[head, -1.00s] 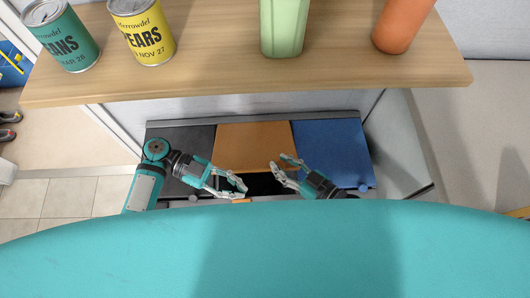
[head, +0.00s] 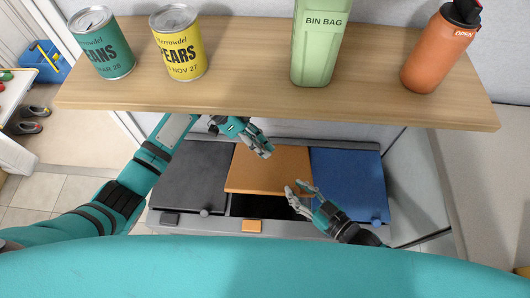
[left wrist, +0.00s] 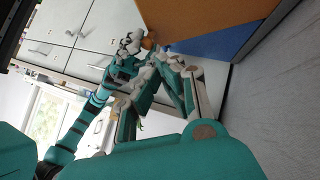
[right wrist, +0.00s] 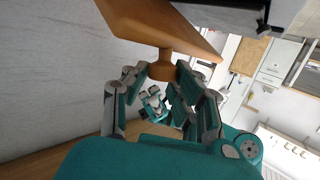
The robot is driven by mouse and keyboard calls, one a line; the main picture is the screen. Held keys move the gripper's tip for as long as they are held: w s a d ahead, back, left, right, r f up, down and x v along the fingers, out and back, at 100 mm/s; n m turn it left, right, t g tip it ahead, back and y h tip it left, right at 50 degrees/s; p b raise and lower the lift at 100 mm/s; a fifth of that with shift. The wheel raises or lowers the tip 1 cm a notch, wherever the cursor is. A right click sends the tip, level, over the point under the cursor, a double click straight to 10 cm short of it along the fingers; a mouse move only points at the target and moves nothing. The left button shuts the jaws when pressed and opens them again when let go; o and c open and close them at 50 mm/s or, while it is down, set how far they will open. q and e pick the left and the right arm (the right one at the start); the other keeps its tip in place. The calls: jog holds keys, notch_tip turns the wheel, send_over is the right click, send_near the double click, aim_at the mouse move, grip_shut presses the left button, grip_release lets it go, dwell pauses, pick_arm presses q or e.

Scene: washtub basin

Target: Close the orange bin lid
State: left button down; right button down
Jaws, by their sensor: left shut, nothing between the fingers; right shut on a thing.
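The orange bin lid (head: 270,165) is tilted up, with a dark opening (head: 262,207) under its front edge. My right gripper (head: 301,188) is at the lid's front right edge. In the right wrist view its fingers (right wrist: 160,72) are shut on the round orange knob (right wrist: 160,60) of the lid. My left gripper (head: 262,148) is above the back part of the lid, shut and empty. In the left wrist view its fingers (left wrist: 172,66) are near the orange lid (left wrist: 200,18); contact cannot be told.
A black lid (head: 190,175) and a blue lid (head: 347,182) lie shut on either side.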

pick_arm(q)
send_over(281, 187)
jog(key=w, duration=0.3)
notch_tip(281, 187, down, 5)
jog(key=shift+s+a+r, duration=0.1)
jog(key=shift+r, duration=0.05)
pick_arm(e)
jog(key=shift+w+d+f, duration=0.1)
jog(key=shift+d, duration=0.1)
pick_arm(q)
jog(key=shift+s+f, duration=0.3)
jog(key=shift+f, duration=0.3)
jog(key=shift+s+f, duration=0.3)
jog(key=shift+f, duration=0.25)
jog(key=shift+s+f, duration=0.35)
jog(key=shift+f, duration=0.25)
jog(key=shift+f, duration=0.1)
jog(key=shift+s+f+t, duration=0.3)
jog(key=shift+s+f, duration=0.25)
jog(key=shift+f, duration=0.1)
pick_arm(e)
jog(key=shift+w, duration=0.1)
jog(key=c, duration=1.1)
grip_release()
jog(key=shift+o, duration=0.2)
pick_arm(q)
jog(key=shift+r, duration=0.1)
pick_arm(e)
jog(key=shift+s, duration=0.2)
